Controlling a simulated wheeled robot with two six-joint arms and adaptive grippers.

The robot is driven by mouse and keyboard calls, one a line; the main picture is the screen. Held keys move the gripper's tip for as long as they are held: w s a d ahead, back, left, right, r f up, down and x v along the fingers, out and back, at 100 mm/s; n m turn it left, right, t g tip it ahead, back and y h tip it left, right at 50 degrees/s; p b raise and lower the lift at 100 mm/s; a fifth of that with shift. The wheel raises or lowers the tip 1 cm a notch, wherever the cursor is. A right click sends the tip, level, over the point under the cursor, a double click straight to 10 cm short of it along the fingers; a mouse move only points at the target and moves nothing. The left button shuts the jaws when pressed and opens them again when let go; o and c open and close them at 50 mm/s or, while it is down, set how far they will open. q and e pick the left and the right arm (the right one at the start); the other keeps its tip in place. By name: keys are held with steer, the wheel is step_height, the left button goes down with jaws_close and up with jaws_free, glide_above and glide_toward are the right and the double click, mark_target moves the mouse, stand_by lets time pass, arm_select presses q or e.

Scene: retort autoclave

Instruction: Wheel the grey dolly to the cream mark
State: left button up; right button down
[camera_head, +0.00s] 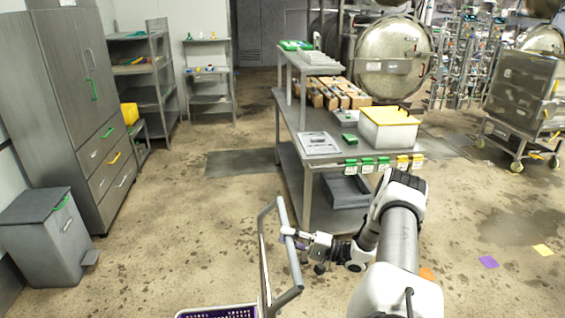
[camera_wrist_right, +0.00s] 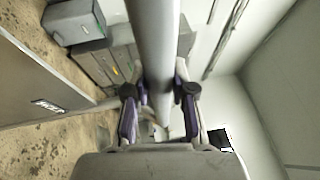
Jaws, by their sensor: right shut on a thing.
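The grey dolly's push handle (camera_head: 286,296) stands at the bottom centre of the head view. A purple crate (camera_head: 217,313) shows beside it at the bottom edge; the rest of the dolly is cut off. In the right wrist view the grey bar (camera_wrist_right: 155,45) runs between the two purple-padded fingers of my right gripper (camera_wrist_right: 159,112). My left gripper is not in view.
A steel worktable (camera_head: 313,172) with a yellow-lidded box (camera_head: 389,130) stands ahead, close to my right arm. A grey bin (camera_head: 47,240) and cabinet (camera_head: 75,90) line the left. The floor left of the handle is clear.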

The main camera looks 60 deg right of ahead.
steer(key=c, duration=0.9)
jaws_free()
steer(key=shift+d, duration=0.1)
steer(key=shift+c, duration=0.2)
steer(key=v, duration=1.2)
